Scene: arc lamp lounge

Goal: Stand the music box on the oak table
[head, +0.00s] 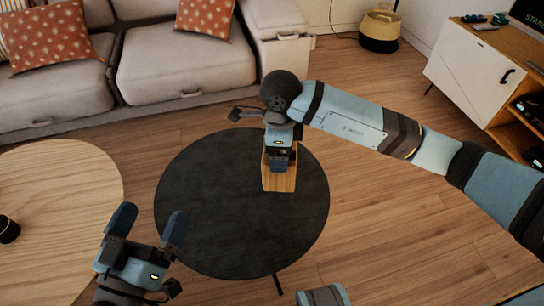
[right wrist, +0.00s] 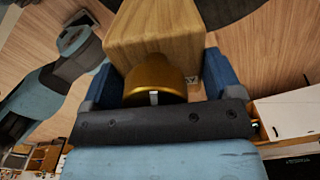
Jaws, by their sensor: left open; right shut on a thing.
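The music box (head: 279,180) is a light wooden block at the far right part of the round black table's outline. In the right wrist view the music box (right wrist: 155,32) shows with a brass-coloured round part (right wrist: 155,77) between the blue fingers. My right gripper (head: 280,160) is shut on it from above. I cannot tell whether its base touches the black table. The oak table (head: 65,180) is the round pale wooden one at the left. My left gripper (head: 147,223) is open and empty, between the two tables near the front.
The round black table (head: 215,215) has a clear top apart from the music box region. A small dark object (head: 8,229) stands at the oak table's left; the rest of its visible top is bare. A grey sofa (head: 175,65) lies behind, and a cabinet (head: 475,75) at the right.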

